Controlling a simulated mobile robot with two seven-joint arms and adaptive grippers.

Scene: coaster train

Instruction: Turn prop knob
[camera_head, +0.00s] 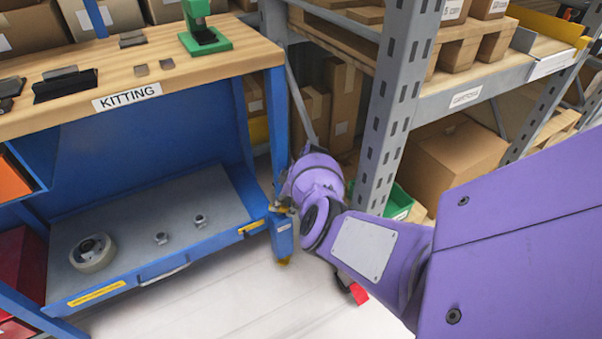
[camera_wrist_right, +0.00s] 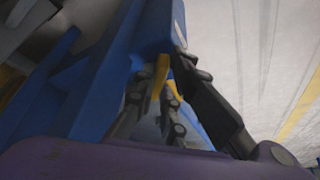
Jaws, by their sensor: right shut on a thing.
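The blue kitting bench (camera_head: 170,266) stands at left in the head view. Its front right leg ends in a blue block (camera_head: 282,238) with a pale label and yellow at its foot. A small yellow part (camera_wrist_right: 161,72), which looks like the prop knob, sits against the blue structure in the wrist view. My right gripper (camera_wrist_right: 166,82) has its dark fingers on both sides of this part and is shut on it. In the head view my purple right arm hides most of the gripper and the knob. The knob's turned angle cannot be told. My left gripper is out of view.
The lower shelf holds a round roll (camera_head: 92,254) and two small metal parts. A grey rack upright (camera_head: 392,105) stands close behind my right arm. A red object (camera_head: 353,289) lies on the floor near the arm. The pale floor before the bench is mostly clear.

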